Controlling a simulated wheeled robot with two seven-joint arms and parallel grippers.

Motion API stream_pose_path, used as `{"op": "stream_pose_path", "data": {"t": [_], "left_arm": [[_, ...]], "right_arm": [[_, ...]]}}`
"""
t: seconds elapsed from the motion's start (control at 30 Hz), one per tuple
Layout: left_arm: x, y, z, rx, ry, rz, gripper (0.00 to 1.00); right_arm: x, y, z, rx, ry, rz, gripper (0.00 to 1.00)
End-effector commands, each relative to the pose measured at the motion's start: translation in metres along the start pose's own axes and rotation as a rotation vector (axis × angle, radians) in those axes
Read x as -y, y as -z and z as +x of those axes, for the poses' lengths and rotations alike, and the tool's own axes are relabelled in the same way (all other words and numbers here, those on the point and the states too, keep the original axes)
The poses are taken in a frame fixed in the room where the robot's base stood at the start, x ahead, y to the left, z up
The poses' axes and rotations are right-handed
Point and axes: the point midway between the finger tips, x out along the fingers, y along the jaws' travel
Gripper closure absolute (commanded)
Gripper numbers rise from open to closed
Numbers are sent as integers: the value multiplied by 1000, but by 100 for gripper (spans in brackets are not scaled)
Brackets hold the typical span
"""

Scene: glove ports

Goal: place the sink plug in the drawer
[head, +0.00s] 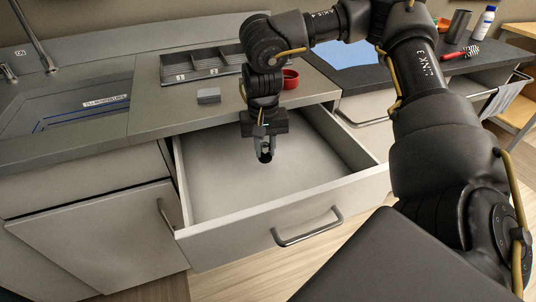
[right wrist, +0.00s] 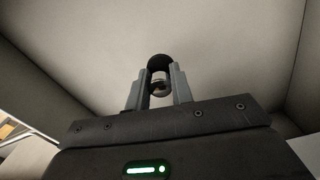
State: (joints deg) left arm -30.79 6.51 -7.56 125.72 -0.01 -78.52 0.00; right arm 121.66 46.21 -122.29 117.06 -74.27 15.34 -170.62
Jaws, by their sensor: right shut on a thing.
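My right gripper (head: 265,153) is above the inside of the open drawer (head: 224,180), pointing down. It is shut on the sink plug (head: 266,157), a small dark piece between the fingertips. In the right wrist view the fingers (right wrist: 158,92) hold the plug (right wrist: 159,64), which shows a dark round part and a shiny metal part. The drawer's pale floor and walls (right wrist: 60,60) lie beyond it. The drawer looks empty. I cannot tell the exact height of the plug above the drawer floor. My left gripper is not in view.
The counter holds a dark compartment tray (head: 205,65), a grey block (head: 208,96) and a red cup (head: 290,79). A sink (head: 75,110) is at the left. The drawer front with its handle (head: 308,232) stands out over the floor.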

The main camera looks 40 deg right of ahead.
Motion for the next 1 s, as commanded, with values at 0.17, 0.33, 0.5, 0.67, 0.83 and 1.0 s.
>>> {"op": "stream_pose_path", "data": {"t": [0.17, 0.33, 0.5, 0.67, 0.83, 1.0], "left_arm": [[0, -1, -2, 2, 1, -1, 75], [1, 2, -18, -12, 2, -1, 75], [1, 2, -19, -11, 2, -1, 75], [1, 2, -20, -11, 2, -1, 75], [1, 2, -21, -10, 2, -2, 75], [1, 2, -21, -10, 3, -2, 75]], "right_arm": [[-6, 5, 19, 2, -2, 1, 100], [-5, 4, 40, 2, -2, 0, 100], [-5, 5, 39, 0, -1, 0, 100], [-5, 5, 42, 0, -1, 0, 100], [-5, 5, 42, 0, -1, 0, 62], [-5, 5, 42, 0, -1, 0, 56]]}}
